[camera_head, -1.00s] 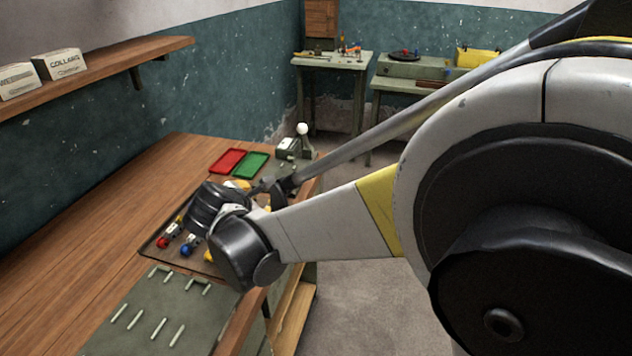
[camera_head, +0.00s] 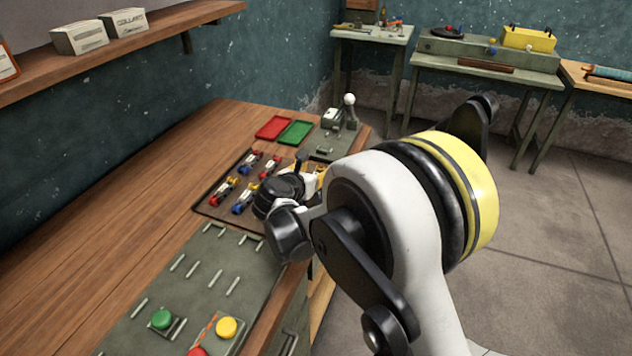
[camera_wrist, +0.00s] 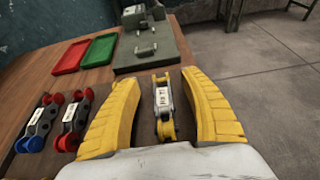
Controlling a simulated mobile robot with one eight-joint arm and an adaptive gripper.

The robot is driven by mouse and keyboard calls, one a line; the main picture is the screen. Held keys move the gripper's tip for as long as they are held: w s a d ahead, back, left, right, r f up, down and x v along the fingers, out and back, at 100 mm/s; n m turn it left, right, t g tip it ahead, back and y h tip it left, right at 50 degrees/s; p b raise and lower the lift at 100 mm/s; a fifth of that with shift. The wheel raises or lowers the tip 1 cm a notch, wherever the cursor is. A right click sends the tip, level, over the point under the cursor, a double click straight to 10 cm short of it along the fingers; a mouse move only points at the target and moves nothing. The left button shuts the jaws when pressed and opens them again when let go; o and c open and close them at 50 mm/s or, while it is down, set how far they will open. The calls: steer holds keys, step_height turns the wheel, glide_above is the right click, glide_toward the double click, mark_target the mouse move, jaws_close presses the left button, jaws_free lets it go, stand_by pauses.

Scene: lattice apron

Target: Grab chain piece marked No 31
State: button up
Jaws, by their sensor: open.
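My gripper (camera_wrist: 162,120) is open in the wrist view, its two yellow fingers apart on either side of a chain piece with yellow ends and a pale label (camera_wrist: 163,97). The label's number is too small to read for sure. The fingers do not clearly touch the piece. Two more chain pieces lie to the left in the wrist view: one with red ends (camera_wrist: 73,122) and one with red and blue ends (camera_wrist: 38,124). In the head view, several chain pieces (camera_head: 245,192) lie on a dark tray (camera_head: 212,211), and my wrist hides its right part.
A red tray (camera_head: 273,128) and a green tray (camera_head: 295,132) lie behind the pieces. A grey fixture with a white-knobbed lever (camera_head: 349,101) stands at the bench's far end. A grey panel with green (camera_head: 162,319) and yellow (camera_head: 227,328) buttons is nearer. Bare wooden bench (camera_head: 130,185) lies left.

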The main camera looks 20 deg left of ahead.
steer(key=b+x, duration=0.2)
steer(key=x, duration=0.2)
steer(key=shift+w+f, duration=0.1)
steer(key=shift+w, duration=0.2)
jaws_close()
steer(key=shift+r, duration=0.25)
